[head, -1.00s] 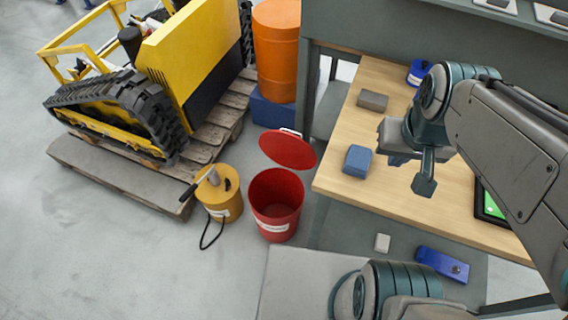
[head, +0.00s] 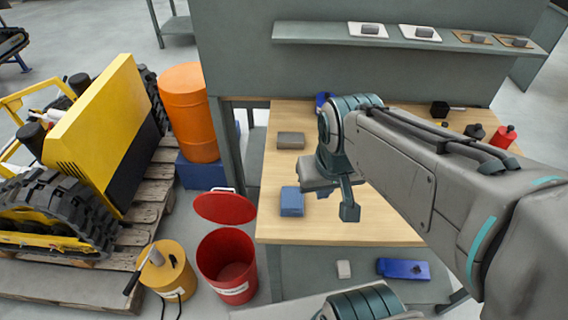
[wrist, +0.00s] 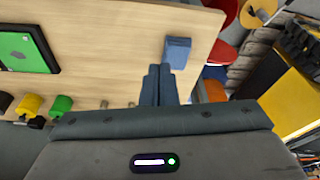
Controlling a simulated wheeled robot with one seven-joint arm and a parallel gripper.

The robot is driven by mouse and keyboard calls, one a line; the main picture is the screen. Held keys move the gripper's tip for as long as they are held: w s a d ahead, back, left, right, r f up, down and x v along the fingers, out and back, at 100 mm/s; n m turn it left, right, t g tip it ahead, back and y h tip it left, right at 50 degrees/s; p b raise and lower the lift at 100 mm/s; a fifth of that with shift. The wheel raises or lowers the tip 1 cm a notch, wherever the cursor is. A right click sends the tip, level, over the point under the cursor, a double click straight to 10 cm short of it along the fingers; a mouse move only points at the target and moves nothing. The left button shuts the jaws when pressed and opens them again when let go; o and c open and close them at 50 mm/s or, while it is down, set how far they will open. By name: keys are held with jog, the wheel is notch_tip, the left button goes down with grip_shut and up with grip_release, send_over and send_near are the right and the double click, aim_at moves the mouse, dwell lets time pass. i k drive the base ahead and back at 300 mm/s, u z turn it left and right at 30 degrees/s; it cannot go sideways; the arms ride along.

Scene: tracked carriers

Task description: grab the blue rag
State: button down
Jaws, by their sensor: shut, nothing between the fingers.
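The blue rag (head: 291,201) is a small folded block lying on the wooden bench top (head: 272,225), near its left front edge. It also shows in the wrist view (wrist: 177,51), just beyond the fingertips and slightly right of them. My gripper (head: 321,192) is a little to the right of the rag in the head view, apart from it as far as I can tell. Its two fingers lie together and empty in the wrist view (wrist: 158,70). My wrist hides part of the bench behind it.
A grey-brown block (head: 291,140) lies behind the rag. An open red bin (head: 228,262) with a raised lid and an orange drum (head: 190,105) stand left of the bench. A blue object (head: 403,269) lies below the bench top. A tablet (wrist: 22,50) lies on the bench.

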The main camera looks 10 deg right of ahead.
aim_at(292, 204)
jog(key=z, duration=0.05)
jog(key=k, duration=0.5)
jog(key=z, duration=3.4)
jog(key=k, duration=1.25)
jog(key=u, duration=1.9)
jog(key=i, duration=0.5)
jog(key=z, duration=0.05)
